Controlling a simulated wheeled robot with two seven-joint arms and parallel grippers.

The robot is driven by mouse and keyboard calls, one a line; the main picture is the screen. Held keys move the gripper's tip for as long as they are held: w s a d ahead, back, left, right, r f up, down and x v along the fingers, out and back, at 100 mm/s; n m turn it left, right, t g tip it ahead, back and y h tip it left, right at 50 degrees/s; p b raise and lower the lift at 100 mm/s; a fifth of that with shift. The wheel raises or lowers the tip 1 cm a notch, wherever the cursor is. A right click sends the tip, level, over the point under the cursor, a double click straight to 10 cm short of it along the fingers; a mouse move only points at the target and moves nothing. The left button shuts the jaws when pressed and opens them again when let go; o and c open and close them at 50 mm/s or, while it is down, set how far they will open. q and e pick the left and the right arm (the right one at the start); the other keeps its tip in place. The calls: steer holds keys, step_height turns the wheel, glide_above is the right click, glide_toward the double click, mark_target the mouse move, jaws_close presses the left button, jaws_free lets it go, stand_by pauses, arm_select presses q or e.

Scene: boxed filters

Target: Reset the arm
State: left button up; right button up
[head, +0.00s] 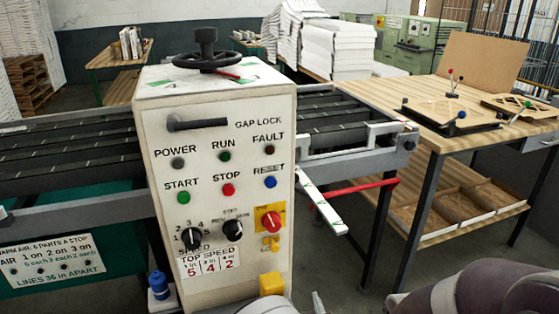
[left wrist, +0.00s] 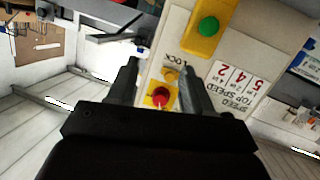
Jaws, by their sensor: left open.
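My left gripper (left wrist: 162,72) is open in the left wrist view, with its two dark fingers apart and nothing held between them. Behind the gap is the red knob on a yellow plate (left wrist: 160,97) of a white control cabinet, seen upside down. In the head view a small grey part of my left gripper (head: 318,302) shows at the bottom edge, in front of the cabinet's lower right side. The control cabinet (head: 215,110) carries several lamps, buttons and knobs, and the red knob (head: 270,221) shows there too. My right gripper is out of view.
A conveyor (head: 70,150) runs behind the cabinet. A white bar (head: 322,202) and red rod (head: 350,188) stick out at its right. A wooden table (head: 440,143) with a tray stands right. A yellow box with a green button (left wrist: 207,27) juts from the cabinet.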

arm_select(q)
steer(key=s+d+f+m+g+h, duration=0.3)
steer(key=f+g, duration=0.1)
steer(key=f, duration=0.1)
steer(key=s+a+r+m+g+p, duration=0.3)
steer(key=s+a+g+p, duration=0.1)
steer(key=s+a+g, duration=0.35)
steer(key=s+a+r+n+g+p, duration=0.1)
steer(key=a+r, duration=0.2)
steer(key=a, duration=0.3)
steer(key=s+a+r+n+y+p, duration=0.1)
steer(key=s+a+r, duration=0.1)
steer(key=a+r, duration=0.2)
steer(key=s+a+r+g+p, duration=0.1)
steer(key=a+r, duration=0.3)
steer(key=a, duration=0.6)
steer(key=shift+s+n+g+p, duration=0.35)
steer(key=shift+n+p, duration=0.05)
steer(key=shift+p, duration=0.05)
steer(key=shift+r, duration=0.1)
